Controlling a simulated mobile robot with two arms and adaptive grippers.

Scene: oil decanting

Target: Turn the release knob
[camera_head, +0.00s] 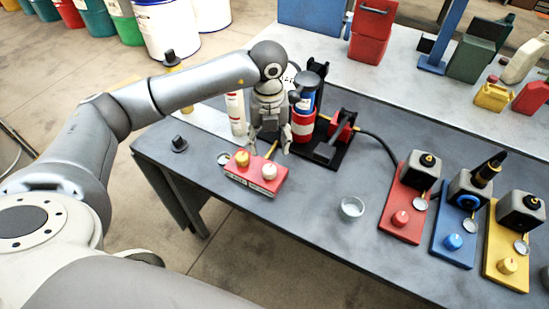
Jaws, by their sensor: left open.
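A low red box (240,182) lies near the front edge of the grey table, with a yellow knob (242,159) and a white knob (269,172) on top. I cannot tell from markings which of them is the release knob. My left gripper (270,149) is open and points down, just above and behind the red box. Its fingers are spread and nothing shows between them. They look apart from both knobs. My right gripper is not in view.
A blue, white and red cylinder (303,126) stands close behind the gripper. A small glass dish (352,207) sits to the right. Red (384,221), blue (441,253) and yellow (493,278) bases with knobs stand further right. Clear tabletop surrounds the dish.

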